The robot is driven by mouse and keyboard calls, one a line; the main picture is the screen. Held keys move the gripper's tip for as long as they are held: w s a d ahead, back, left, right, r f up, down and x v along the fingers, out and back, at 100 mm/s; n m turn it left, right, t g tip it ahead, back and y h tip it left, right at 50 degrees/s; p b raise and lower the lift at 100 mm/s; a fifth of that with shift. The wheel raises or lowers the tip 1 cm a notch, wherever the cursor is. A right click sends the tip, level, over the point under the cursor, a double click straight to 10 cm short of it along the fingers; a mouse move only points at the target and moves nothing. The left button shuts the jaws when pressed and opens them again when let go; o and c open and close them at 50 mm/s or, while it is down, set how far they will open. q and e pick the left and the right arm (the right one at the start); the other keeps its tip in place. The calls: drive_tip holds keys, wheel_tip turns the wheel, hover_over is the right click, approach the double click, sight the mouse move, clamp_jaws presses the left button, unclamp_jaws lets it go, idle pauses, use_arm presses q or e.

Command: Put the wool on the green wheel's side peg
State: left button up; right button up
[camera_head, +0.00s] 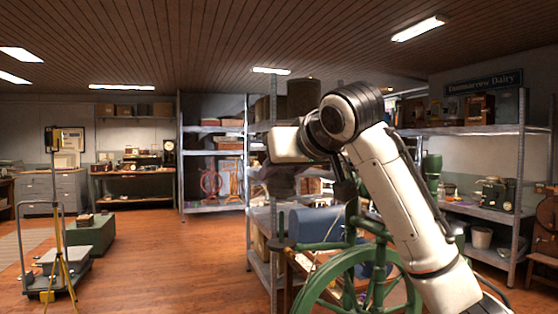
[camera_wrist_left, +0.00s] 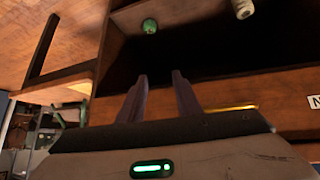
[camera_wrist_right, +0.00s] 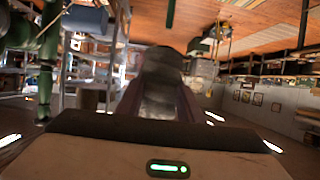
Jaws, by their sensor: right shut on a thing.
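The green wheel (camera_head: 312,283) stands at the lower middle of the head view, partly behind my right arm. A green post and crossbar rise from it; I cannot tell surely which part is the side peg. My right gripper (camera_wrist_right: 160,85) is shut on a dark grey thing (camera_wrist_right: 160,93), which looks like the wool. In the head view it hangs up left of the wheel, apart from it. A green post also shows at the left of the right wrist view. My left gripper (camera_wrist_left: 161,78) is open and empty over a dark wooden compartment; it is outside the head view.
A green ball (camera_wrist_left: 150,25) and a pale spool (camera_wrist_left: 243,9) lie in the compartment near my left gripper. Metal shelves (camera_head: 480,130) stand behind and right of the wheel. A trolley (camera_head: 50,280) and tripod are at the left. The wooden floor (camera_head: 170,260) between is clear.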

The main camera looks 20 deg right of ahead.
sight(282, 212)
drive_tip(key=shift+f, duration=0.35)
use_arm(q)
drive_tip(key=shift+w+r, duration=0.45)
drive_tip(key=shift+w, duration=0.3)
use_arm(e)
drive_tip(key=shift+s+f, duration=0.1)
use_arm(q)
drive_tip(key=shift+s+f, duration=0.1)
use_arm(e)
drive_tip(key=shift+s, duration=0.1)
use_arm(q)
drive_tip(key=shift+s+f, duration=0.1)
drive_tip(key=shift+s, duration=0.15)
drive_tip(key=shift+f, duration=0.1)
use_arm(e)
drive_tip(key=shift+f, duration=0.15)
